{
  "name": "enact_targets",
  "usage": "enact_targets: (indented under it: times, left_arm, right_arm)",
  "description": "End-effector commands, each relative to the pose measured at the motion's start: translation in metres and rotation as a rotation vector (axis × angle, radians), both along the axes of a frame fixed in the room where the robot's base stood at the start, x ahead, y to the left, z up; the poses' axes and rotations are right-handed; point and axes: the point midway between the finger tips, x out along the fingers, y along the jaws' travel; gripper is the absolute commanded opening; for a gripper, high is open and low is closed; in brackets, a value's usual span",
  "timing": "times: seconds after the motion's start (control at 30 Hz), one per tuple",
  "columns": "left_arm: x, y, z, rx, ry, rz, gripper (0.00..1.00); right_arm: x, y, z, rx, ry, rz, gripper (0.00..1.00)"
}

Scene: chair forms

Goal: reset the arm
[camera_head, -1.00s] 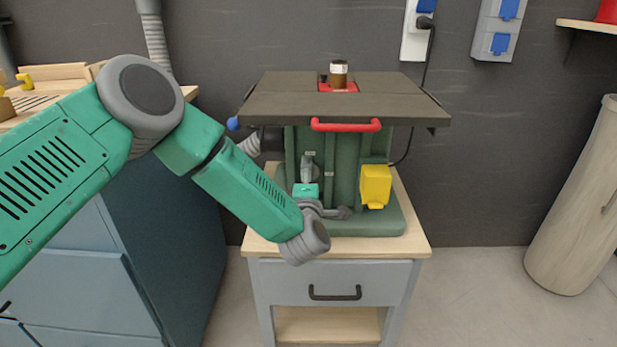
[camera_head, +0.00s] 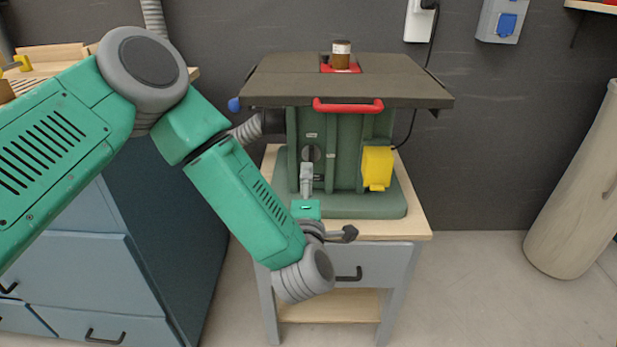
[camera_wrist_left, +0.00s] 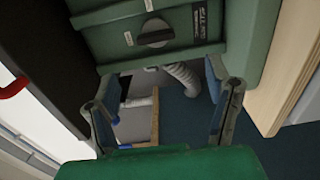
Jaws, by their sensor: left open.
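My left arm, green with grey joints, comes in from the left in the head view and bends down in front of a green machine (camera_head: 345,150) with a dark flat top. My left gripper (camera_head: 307,172) is at the front of the machine, below its red handle, and is small and partly hidden by the wrist there. In the left wrist view the gripper (camera_wrist_left: 160,78) is open, its two fingers apart with nothing held between them. Beyond them are the machine's green side (camera_wrist_left: 190,55) with a dark knob and a grey hose (camera_wrist_left: 184,82). My right gripper is not in view.
The machine stands on a light wooden stand (camera_head: 415,222) with a grey drawer. A yellow box (camera_head: 377,167) and a red handle (camera_head: 347,106) stick out at its front. A blue cabinet (camera_head: 75,262) is at left. A beige cylinder (camera_head: 572,200) stands at right, with clear floor between.

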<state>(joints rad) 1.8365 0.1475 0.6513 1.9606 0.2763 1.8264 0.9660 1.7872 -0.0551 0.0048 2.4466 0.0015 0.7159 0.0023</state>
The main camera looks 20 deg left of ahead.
Motion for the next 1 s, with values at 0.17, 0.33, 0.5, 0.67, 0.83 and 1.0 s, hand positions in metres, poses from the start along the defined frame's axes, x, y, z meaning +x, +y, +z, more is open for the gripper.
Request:
enact_targets:
  times: [0.17,0.33,0.5,0.67,0.83,1.0]
  left_arm:
    - [-0.006,-0.002,0.0,0.0,0.0,0.0,0.72]
    - [-0.006,-0.001,0.0,0.0,0.0,0.0,0.72]
    - [-0.006,-0.001,0.0,0.001,0.001,-0.001,0.72]
    - [-0.019,-0.009,-0.025,0.112,0.125,-0.101,0.72]
    - [-0.087,-0.013,-0.103,0.472,0.504,-0.436,0.72]
    - [-0.197,0.021,-0.165,0.83,0.892,-0.829,0.72]
  right_arm:
    - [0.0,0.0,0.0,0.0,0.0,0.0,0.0]
    - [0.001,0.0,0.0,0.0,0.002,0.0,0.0]
    - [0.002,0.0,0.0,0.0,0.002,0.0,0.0]
    - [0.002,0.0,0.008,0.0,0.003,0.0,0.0]
    - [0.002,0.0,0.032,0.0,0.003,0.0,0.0]
    - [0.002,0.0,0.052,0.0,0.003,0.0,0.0]
